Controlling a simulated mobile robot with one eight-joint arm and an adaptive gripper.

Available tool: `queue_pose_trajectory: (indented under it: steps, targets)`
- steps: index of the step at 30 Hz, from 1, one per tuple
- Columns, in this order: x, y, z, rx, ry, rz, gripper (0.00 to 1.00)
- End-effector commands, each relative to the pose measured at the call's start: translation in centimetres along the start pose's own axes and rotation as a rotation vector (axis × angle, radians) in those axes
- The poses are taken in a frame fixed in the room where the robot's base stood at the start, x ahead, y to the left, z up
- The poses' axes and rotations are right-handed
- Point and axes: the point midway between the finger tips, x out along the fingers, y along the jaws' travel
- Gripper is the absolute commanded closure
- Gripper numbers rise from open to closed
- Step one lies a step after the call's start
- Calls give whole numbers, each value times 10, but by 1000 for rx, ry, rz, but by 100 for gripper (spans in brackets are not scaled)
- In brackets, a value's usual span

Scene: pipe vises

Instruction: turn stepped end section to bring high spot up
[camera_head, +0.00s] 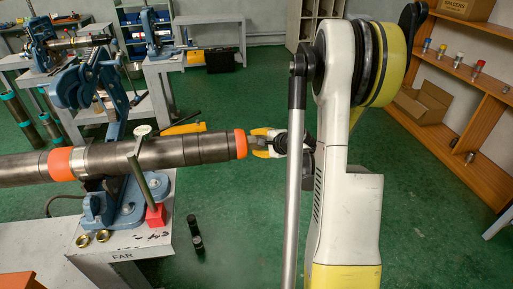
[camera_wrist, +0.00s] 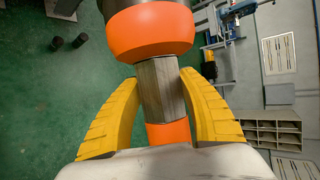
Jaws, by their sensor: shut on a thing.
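A long dark pipe (camera_head: 195,150) lies level in a blue vise (camera_head: 127,205) on the grey bench marked FAR. Its stepped right end carries an orange collar (camera_head: 240,143), also large in the wrist view (camera_wrist: 150,32). Beyond the collar a narrower grey faceted end section (camera_wrist: 158,88) sticks out, with an orange band (camera_wrist: 169,133) near my palm. My gripper (camera_head: 266,143) reaches in from the right. Its two yellow fingers are closed on both sides of the grey section in the wrist view (camera_wrist: 160,84). Which side of the pipe is high cannot be told.
A T-handled bar (camera_head: 143,160) stands in front of the pipe, by a red block (camera_head: 156,215). Brass rings (camera_head: 92,238) lie on the bench top (camera_head: 135,245). Dark cylinders (camera_head: 195,235) stand on the green floor. Wooden shelves (camera_head: 480,125) are at right.

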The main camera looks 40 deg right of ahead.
Motion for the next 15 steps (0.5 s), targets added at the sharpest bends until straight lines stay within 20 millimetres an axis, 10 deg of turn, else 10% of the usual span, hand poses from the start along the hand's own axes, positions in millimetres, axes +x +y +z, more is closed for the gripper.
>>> queue_pose_trajectory:
  steps: [15]
  targets:
    - [0,0,0,-56,-1,-134,85]
